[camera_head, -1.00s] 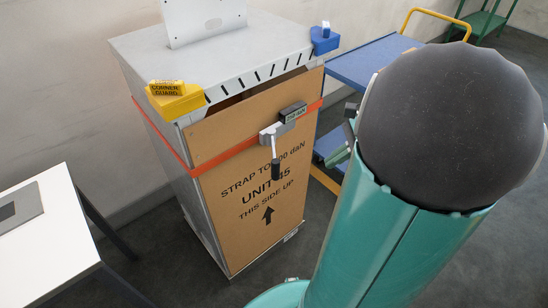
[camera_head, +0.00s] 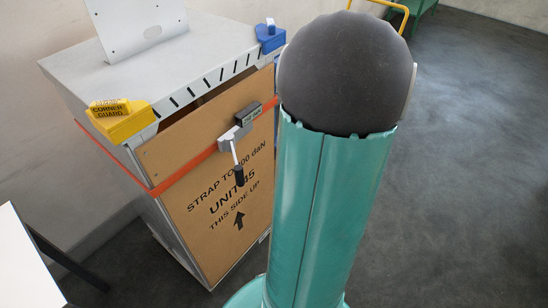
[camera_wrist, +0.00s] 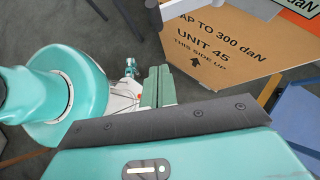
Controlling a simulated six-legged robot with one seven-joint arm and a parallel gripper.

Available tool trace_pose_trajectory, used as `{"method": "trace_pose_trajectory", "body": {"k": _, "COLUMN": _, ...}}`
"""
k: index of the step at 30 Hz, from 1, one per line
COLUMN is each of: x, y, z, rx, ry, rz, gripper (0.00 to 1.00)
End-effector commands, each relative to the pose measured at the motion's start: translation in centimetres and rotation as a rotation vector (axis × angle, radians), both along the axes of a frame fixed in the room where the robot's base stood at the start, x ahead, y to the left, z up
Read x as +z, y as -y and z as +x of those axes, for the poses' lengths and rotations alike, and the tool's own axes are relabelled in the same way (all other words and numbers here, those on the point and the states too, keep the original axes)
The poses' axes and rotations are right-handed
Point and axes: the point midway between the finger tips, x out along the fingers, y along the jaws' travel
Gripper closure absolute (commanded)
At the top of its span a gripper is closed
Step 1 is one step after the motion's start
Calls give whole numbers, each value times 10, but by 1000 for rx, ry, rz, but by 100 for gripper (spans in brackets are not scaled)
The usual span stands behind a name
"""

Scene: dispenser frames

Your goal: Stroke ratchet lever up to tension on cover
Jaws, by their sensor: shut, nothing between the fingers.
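The ratchet (camera_head: 234,135) sits on the orange strap (camera_head: 190,167) across the brown cover panel (camera_head: 190,215) in the head view. Its lever (camera_head: 237,165) hangs down, with a black grip at its lower end. A dark display block (camera_head: 251,114) is above the ratchet. The panel's printed face shows in the wrist view (camera_wrist: 225,50), with a bit of orange strap at the upper right; the lever cannot be made out there. My gripper (camera_wrist: 158,72) is shut and empty, apart from the panel in the wrist view. In the head view my arm hides it.
A yellow corner guard (camera_head: 120,120) and a blue one (camera_head: 269,38) sit on the grey cabinet top (camera_head: 185,60). A white table (camera_head: 22,262) is at the left. A blue cart (camera_wrist: 297,120) stands at the right in the wrist view. The floor at right is open.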

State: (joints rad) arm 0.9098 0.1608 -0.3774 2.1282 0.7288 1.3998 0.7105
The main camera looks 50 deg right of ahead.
Motion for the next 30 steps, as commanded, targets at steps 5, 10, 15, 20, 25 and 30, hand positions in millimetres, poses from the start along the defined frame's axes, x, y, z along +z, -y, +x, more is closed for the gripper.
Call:
{"method": "trace_pose_trajectory", "body": {"k": 5, "x": -21, "y": -17, "z": 16, "rx": 4, "ry": -1, "rz": 3, "gripper": 100}}
{"method": "trace_pose_trajectory", "body": {"k": 10, "x": -46, "y": -35, "z": 34, "rx": 6, "ry": -2, "rz": 4, "gripper": 100}}
{"method": "trace_pose_trajectory", "body": {"k": 15, "x": -65, "y": -52, "z": 53, "rx": 7, "ry": -1, "rz": 1, "gripper": 100}}
{"method": "trace_pose_trajectory", "body": {"k": 20, "x": -63, "y": -69, "z": 69, "rx": 6, "ry": 1, "rz": 0, "gripper": 100}}
{"method": "trace_pose_trajectory", "body": {"k": 25, "x": -64, "y": -75, "z": 75, "rx": 4, "ry": 0, "rz": 0, "gripper": 100}}
{"method": "trace_pose_trajectory", "body": {"k": 30, "x": -64, "y": -76, "z": 76, "rx": 4, "ry": 0, "rz": 0, "gripper": 100}}
